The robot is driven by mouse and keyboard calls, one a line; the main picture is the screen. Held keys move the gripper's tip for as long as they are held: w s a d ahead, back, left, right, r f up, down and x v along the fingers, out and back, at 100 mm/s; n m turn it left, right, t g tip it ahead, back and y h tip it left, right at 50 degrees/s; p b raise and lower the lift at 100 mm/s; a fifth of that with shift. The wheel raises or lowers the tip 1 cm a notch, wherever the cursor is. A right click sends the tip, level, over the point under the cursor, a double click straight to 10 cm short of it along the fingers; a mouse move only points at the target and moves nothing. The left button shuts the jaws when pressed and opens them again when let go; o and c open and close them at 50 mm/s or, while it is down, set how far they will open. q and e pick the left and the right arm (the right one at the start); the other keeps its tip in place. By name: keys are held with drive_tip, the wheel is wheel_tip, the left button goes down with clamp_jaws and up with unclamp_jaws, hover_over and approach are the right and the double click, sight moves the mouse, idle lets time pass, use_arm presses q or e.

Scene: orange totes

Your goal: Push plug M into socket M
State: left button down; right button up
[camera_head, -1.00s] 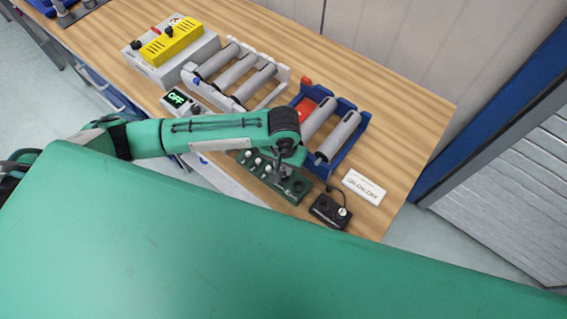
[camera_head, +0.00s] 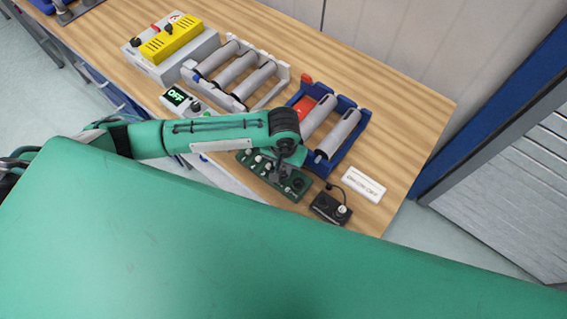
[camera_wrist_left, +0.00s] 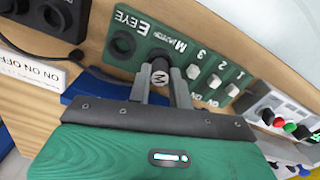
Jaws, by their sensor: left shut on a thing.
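My left gripper (camera_wrist_left: 162,85) is shut on plug M (camera_wrist_left: 160,74), a dark plug with a pale round top lettered M. It is over the green panel (camera_wrist_left: 175,55), at the position lettered M. Socket M (camera_wrist_left: 158,58) shows only as a dark rim behind the plug; how deep the plug sits cannot be told. In the head view my left gripper (camera_head: 281,170) is low over the green panel (camera_head: 301,187), and the arm hides part of it. My right gripper is not in view.
The panel also has an EYE socket (camera_wrist_left: 123,44) and numbered white switches. A black control box (camera_head: 330,207) and white sign (camera_head: 363,184) lie right. Roller conveyors (camera_head: 235,70) and a blue roller frame (camera_head: 350,135) stand behind.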

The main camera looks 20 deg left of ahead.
use_arm(q)
drive_tip(key=c, duration=1.2)
unclamp_jaws()
drive_tip(key=shift+f, duration=0.1)
drive_tip(key=shift+r+b, duration=1.45)
drive_tip(key=shift+r, duration=5.5)
